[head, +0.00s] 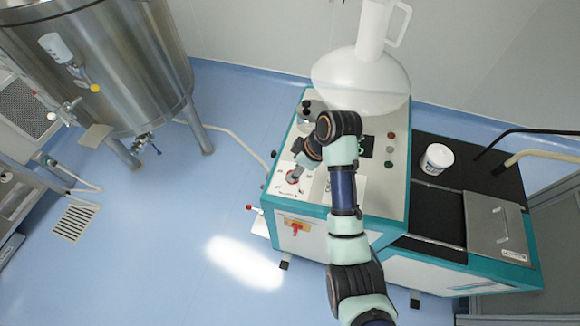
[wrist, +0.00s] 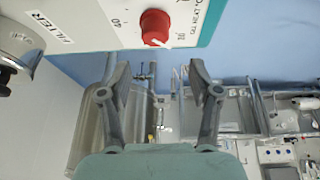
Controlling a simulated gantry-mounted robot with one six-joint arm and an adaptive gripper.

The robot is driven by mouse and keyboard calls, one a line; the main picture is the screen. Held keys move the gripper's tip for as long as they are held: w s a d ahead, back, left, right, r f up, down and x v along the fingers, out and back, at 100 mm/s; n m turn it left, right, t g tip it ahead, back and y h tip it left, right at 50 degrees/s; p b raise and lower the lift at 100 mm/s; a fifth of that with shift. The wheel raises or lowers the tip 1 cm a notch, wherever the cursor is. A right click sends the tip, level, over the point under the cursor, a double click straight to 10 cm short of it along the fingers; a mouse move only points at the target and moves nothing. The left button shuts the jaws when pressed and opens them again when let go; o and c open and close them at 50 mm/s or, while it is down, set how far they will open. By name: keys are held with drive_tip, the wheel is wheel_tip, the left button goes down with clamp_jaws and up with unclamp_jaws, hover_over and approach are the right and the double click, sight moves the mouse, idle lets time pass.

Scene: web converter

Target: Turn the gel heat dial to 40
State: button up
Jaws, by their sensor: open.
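The gel heat dial (wrist: 155,27) is a red round knob on the white panel, at the top middle of the wrist view. A pale pointer mark shows on its lower side, with "40" printed to its left and another number, hard to read, to its right. My gripper (wrist: 159,75) is open, with nothing between its fingers. In the wrist view the dial appears above the gap between the fingertips, apart from them. In the head view my gripper (head: 297,173) is over the machine's left front panel and partly hides the red dial (head: 291,178).
The teal-edged machine (head: 395,215) carries a clear hopper (head: 362,80), several buttons and a white tub (head: 437,159). A metal fitting (wrist: 18,42) stands near the "FILTER" label. A steel tank (head: 110,60) stands left. Red handle (head: 296,227) is on the machine's front.

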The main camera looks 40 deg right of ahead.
drive_tip(key=shift+s+d+r, duration=0.15)
drive_tip(key=shift+s+d, duration=0.4)
drive_tip(key=shift+d, duration=0.35)
drive_tip(key=b+x, duration=0.1)
drive_tip(key=x, duration=0.3)
drive_tip(key=b+x, duration=0.1)
drive_tip(key=x, duration=0.3)
drive_tip(key=shift+s+a, duration=0.1)
drive_tip(key=shift+a, duration=0.15)
drive_tip(key=shift+r, duration=0.1)
drive_tip(key=c, duration=1.1)
drive_tip(key=shift+c, duration=0.2)
drive_tip(key=shift+r+p, duration=0.1)
drive_tip(key=shift+p, duration=0.3)
